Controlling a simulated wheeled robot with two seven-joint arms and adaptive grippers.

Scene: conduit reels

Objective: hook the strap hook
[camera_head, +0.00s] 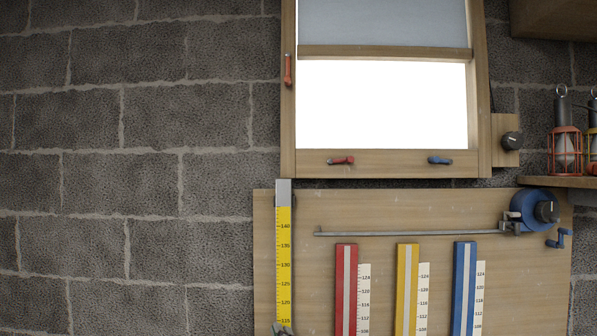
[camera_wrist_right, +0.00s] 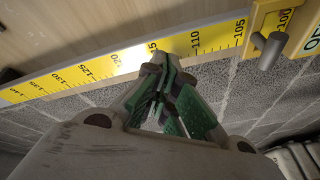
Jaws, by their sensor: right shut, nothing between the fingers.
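No strap hook can be made out for certain. A blue reel (camera_head: 530,209) with a dark knob sits at the board's upper right. A thin grey bar (camera_head: 410,233) runs left from it, with a small upturned end at its left tip. My right gripper (camera_head: 282,330) shows only as a tip at the bottom edge of the head view, over the yellow scale (camera_head: 284,260). In the right wrist view the right gripper (camera_wrist_right: 163,75) is shut and empty, its green-padded fingers together in front of the yellow scale (camera_wrist_right: 90,72). My left gripper is not in view.
Red (camera_head: 346,290), yellow (camera_head: 407,290) and blue (camera_head: 465,290) upright bars with white scales stand on the wooden board (camera_head: 300,210). Above is a window frame (camera_head: 385,165) with red and blue handles. Caged lamps (camera_head: 566,150) stand on a right shelf. The left block wall is bare.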

